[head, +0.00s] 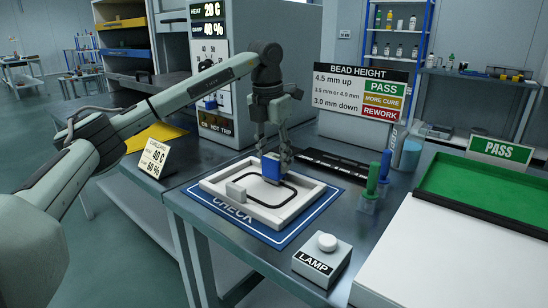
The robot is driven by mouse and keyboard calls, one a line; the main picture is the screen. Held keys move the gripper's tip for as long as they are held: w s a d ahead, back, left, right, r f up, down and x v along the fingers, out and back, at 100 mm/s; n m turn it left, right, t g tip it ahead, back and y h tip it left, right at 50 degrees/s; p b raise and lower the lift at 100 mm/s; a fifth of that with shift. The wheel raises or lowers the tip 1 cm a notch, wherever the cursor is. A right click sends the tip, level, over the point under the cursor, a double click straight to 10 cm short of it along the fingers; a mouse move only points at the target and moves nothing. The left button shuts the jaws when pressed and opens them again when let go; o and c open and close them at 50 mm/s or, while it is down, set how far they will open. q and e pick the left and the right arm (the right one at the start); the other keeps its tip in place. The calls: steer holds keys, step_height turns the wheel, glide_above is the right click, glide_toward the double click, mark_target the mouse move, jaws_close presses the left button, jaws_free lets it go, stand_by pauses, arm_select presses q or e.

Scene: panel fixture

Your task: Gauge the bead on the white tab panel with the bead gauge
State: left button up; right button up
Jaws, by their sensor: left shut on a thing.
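The white tab panel (216,184) lies on the blue CHECK mat (331,202). My left gripper (272,156) comes down over the panel's far half, shut on a blue block that appears to be the bead gauge (271,168). The gauge is upright at the far stretch of the bead. I cannot tell whether its lower edge touches the bead. My right gripper is out of view.
A bead height sign (360,92) stands behind. A black rack (335,168), green and blue handled tools (376,180) and a cup (410,154) are right of the panel. The lamp box (322,262) is in front; a green tray (480,190) is at right.

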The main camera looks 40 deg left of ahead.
arm_select(q)
steer(key=shift+f, duration=0.25)
stand_by(0.3)
steer(key=shift+s+f+p, duration=0.1)
steer(key=shift+f+p, duration=0.1)
steer(key=shift+p, duration=0.15)
stand_by(2.4)
steer(key=shift+r+p, duration=1.2)
steer(key=shift+r, duration=0.25)
steer(key=shift+r+p, duration=0.65)
steer(key=shift+r, duration=2)
